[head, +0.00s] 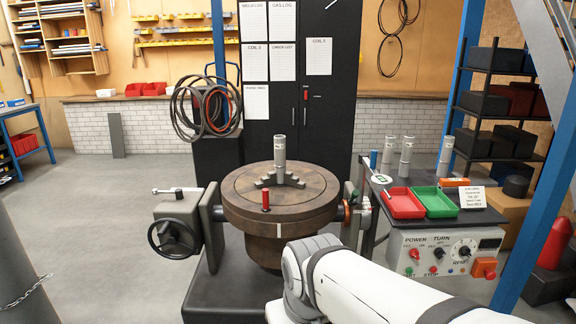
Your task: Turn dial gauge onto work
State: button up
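The likely work is a grey metal cylinder (280,149) standing upright in the jaws of a chuck (281,179) on a round brown turntable (240,203). A small round white-and-green piece (379,179), which may be the dial gauge, shows beside a short blue post (373,160) at the left edge of the bench to the right. It is apart from the cylinder, and its markings are too small to read. My white arm crosses the lower right in front of the turntable's base. My gripper is not in view.
A red-handled peg (265,201) stands on the turntable's near rim. A handwheel (171,238) is at left. The bench holds red (401,203) and green (436,202) trays and several grey cylinders. A control panel (445,254) faces front.

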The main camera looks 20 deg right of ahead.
aim_at(378, 182)
jog(key=u, duration=1.65)
jog(key=k, duration=1.75)
jog(key=z, duration=1.75)
jog(key=i, duration=1)
